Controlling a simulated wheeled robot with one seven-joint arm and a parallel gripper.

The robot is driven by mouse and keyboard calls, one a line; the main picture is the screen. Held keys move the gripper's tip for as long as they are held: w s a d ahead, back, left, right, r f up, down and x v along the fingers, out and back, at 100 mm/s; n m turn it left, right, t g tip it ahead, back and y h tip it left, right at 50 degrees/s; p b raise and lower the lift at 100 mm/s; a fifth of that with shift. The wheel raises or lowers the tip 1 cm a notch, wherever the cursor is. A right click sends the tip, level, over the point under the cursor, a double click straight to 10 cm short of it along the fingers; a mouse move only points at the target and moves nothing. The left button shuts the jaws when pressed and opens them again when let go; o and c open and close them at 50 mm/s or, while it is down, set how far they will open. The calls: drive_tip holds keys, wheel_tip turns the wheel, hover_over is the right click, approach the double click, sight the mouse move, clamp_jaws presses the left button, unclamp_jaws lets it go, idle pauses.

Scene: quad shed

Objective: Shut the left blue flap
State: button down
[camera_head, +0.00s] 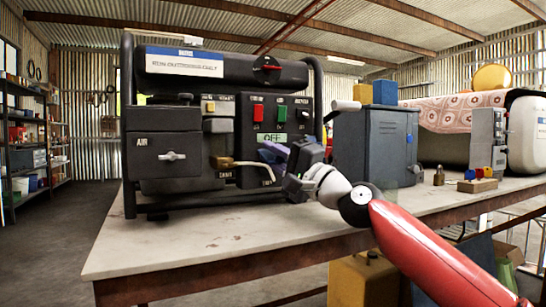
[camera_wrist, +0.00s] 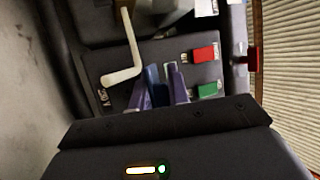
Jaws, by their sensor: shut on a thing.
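A black generator-like machine (camera_head: 215,72) stands on the table, with a front panel of switches and labels. My gripper (camera_head: 290,160) is at the lower right of that panel, beside the green OFF label (camera_head: 271,155). In the wrist view, my gripper's purple fingers (camera_wrist: 160,92) are shut on a narrow blue piece, which looks like the blue flap (camera_wrist: 153,80). Most of the flap is hidden by the fingers, so its angle cannot be told. No second blue flap can be made out.
A cream lever (camera_wrist: 126,60) sticks out near my fingers, with a red switch (camera_wrist: 204,53) and a green switch (camera_wrist: 208,90) on the other side. A grey cabinet (camera_head: 375,150) stands right of my gripper. The table (camera_head: 180,240) is clear in front of the machine.

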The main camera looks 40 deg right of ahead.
drive_tip(key=c, duration=1.5)
unclamp_jaws()
drive_tip(key=shift+s+r, duration=0.15)
drive_tip(key=shift+r, duration=0.15)
drive_tip(key=shift+o, duration=0.3)
drive_tip(key=shift+f, duration=0.1)
drive_tip(key=shift+d+f, duration=0.1)
drive_tip(key=v, duration=0.7)
drive_tip(key=shift+s+f, duration=0.1)
drive_tip(key=shift+s, duration=0.25)
